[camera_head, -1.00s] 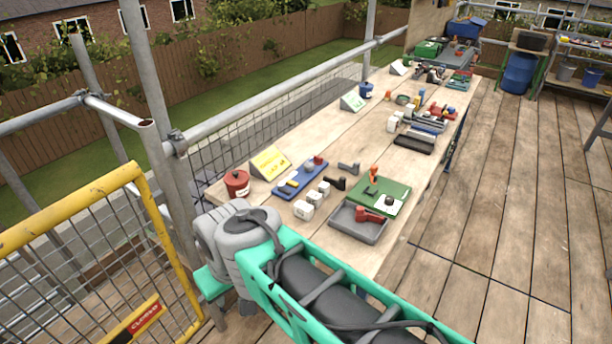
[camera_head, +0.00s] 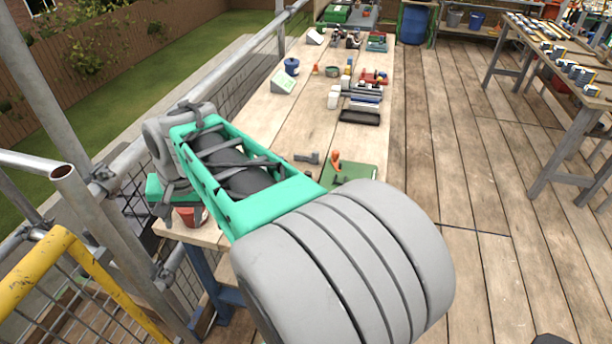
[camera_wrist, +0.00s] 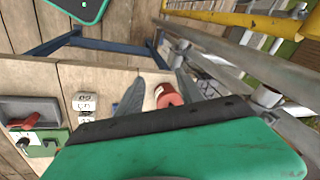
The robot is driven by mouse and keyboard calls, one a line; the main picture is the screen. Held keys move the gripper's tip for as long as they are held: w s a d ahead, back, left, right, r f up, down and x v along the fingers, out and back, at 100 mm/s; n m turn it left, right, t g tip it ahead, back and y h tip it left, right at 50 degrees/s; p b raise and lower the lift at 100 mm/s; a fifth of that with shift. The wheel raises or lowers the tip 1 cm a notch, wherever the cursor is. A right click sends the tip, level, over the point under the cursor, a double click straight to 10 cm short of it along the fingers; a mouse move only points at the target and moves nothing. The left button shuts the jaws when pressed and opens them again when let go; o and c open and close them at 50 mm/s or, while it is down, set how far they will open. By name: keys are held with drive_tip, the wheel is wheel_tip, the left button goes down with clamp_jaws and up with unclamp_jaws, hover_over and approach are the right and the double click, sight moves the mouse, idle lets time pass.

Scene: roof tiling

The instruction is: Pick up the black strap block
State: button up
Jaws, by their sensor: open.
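I cannot pick out the black strap block in either current view; my arm covers the near part of the workbench (camera_head: 270,112) in the head view. My gripper (camera_wrist: 158,82) shows in the wrist view as two grey fingers spread apart, with nothing held between them. Small white blocks with dark marks (camera_wrist: 85,102) lie on the bench left of the fingers.
A grey tray (camera_wrist: 28,108) and a green board (camera_wrist: 50,146) lie at the wrist view's left. Scaffold rails (camera_head: 85,190) and a yellow gate (camera_head: 35,262) stand close on the left. Planked floor (camera_head: 480,215) is open to the right, before a trestle table (camera_head: 570,100).

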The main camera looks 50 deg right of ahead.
drive_tip(key=w+d+m, duration=0.4)
drive_tip(key=d+m, duration=0.1)
drive_tip(key=d, duration=0.4)
drive_tip(key=m+t+y, duration=0.1)
drive_tip(key=m, duration=1.7)
hover_over(308, 172)
drive_tip(key=s, duration=0.3)
wheel_tip(308, 172, down, 9)
drive_tip(key=x, duration=0.7)
drive_tip(key=shift+w+d+r+b, duration=0.1)
drive_tip(key=shift+w+d+b, duration=0.1)
drive_tip(key=shift+d+b, duration=0.15)
drive_tip(key=shift+w+f, duration=0.15)
drive_tip(key=shift+f, duration=0.2)
drive_tip(key=shift+c, duration=0.4)
clamp_jaws()
